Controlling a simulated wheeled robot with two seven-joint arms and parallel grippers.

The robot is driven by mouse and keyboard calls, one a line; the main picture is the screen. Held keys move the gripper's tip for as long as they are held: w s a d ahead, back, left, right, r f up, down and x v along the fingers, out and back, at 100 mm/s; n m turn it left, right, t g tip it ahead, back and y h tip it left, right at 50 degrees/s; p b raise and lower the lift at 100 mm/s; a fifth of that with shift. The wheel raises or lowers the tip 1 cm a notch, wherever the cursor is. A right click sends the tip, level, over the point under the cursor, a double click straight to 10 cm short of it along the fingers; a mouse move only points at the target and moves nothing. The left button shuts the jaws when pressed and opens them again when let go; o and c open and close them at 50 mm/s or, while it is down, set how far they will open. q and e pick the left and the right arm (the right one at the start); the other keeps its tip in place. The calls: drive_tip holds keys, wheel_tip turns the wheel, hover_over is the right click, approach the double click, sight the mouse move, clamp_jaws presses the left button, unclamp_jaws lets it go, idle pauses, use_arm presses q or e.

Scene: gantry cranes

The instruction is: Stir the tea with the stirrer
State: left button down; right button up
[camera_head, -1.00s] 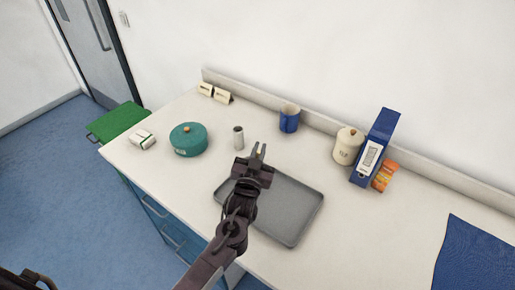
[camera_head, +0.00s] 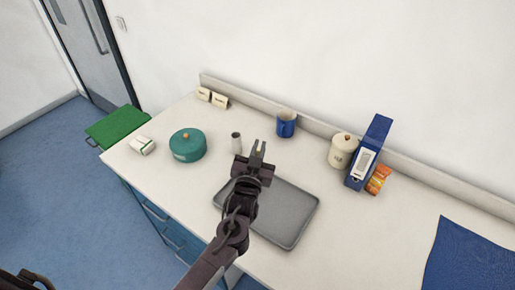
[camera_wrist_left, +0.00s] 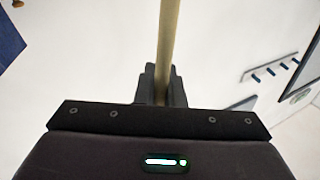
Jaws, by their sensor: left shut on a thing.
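My left gripper (camera_head: 258,149) is over the counter, above the back of the grey tray. It is shut on the stirrer (camera_wrist_left: 169,35), a thin pale wooden stick that runs upward between the fingers in the left wrist view. In the head view only a small tan bit of the stirrer shows at the fingers. A blue mug (camera_head: 286,125) stands upright at the back of the counter, beyond and right of the gripper, apart from it. Its contents cannot be made out, so I cannot see the tea. My right gripper is not in view.
The grey tray (camera_head: 290,228) lies under my left arm. A small grey-white vase (camera_head: 236,143) and a teal pot (camera_head: 187,146) stand left. A cream canister (camera_head: 342,151), blue binder (camera_head: 370,150) and orange packet (camera_head: 378,180) stand right. A blue cloth (camera_head: 470,258) lies far right.

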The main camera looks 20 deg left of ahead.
use_arm(q)
drive_tip(key=r+p, duration=0.1)
drive_tip(key=r, duration=0.1)
drive_tip(key=d+r+p, duration=0.1)
drive_tip(key=r, duration=0.2)
drive_tip(key=shift+s, duration=0.2)
idle(0.8)
wheel_tip(320, 180, up, 5)
drive_tip(key=shift+f, duration=0.1)
idle(0.4)
idle(0.7)
